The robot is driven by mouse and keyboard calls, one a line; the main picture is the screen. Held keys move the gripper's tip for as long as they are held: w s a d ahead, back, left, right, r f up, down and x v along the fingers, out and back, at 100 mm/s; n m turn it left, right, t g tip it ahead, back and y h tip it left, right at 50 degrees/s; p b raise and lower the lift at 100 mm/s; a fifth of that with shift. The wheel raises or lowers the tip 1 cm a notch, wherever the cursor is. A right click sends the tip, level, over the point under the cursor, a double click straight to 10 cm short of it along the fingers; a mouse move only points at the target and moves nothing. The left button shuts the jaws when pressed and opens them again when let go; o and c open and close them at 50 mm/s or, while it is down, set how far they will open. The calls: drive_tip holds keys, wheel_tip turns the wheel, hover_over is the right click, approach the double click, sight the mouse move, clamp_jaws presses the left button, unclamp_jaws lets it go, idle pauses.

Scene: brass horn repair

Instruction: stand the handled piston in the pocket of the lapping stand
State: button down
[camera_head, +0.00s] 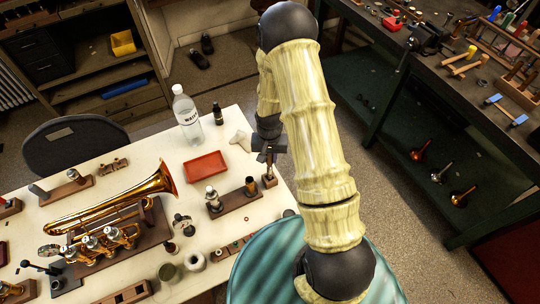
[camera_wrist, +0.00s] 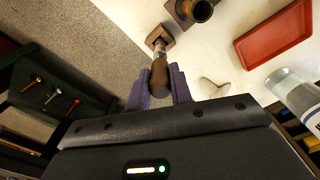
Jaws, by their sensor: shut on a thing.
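My gripper (camera_wrist: 158,90) is shut on the brown wooden handle (camera_wrist: 159,76) of the handled piston. It also shows in the head view (camera_head: 269,153), near the table's right edge. The handle's far end points to a small wooden block (camera_wrist: 160,41), which is also seen in the head view (camera_head: 269,182). A pale metal part shows between handle and block; I cannot tell whether it sits in the block or hangs above it. Left of the block is a longer wooden stand (camera_head: 232,204) with a dark brass cylinder (camera_head: 250,186) and a silver-topped piece (camera_head: 212,197). I cannot tell which is the lapping stand.
A red tray (camera_head: 205,167), a water bottle (camera_head: 186,118), a small dark bottle (camera_head: 217,114) and a white cloth-like piece (camera_head: 240,140) are nearby. A brass horn (camera_head: 110,205) lies to the left. The table's right edge is close; open floor lies beyond.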

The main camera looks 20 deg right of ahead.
drive_tip(key=shift+f+b, duration=1.15)
drive_tip(key=shift+f, duration=0.45)
drive_tip(key=c, duration=1.2)
unclamp_jaws()
drive_tip(key=shift+w, duration=0.1)
drive_tip(key=shift+o, duration=0.2)
wheel_tip(320, 180, up, 17)
drive_tip(key=b, duration=0.3)
drive_tip(key=shift+r, duration=0.2)
drive_tip(key=s+r+n+t, duration=0.2)
drive_tip(key=s+r+n, duration=0.1)
drive_tip(key=s, duration=1)
drive_tip(key=shift+r+n+t, duration=0.3)
drive_tip(key=shift+r+n, duration=0.1)
drive_tip(key=shift+r, duration=0.5)
drive_tip(key=shift+s, duration=0.1)
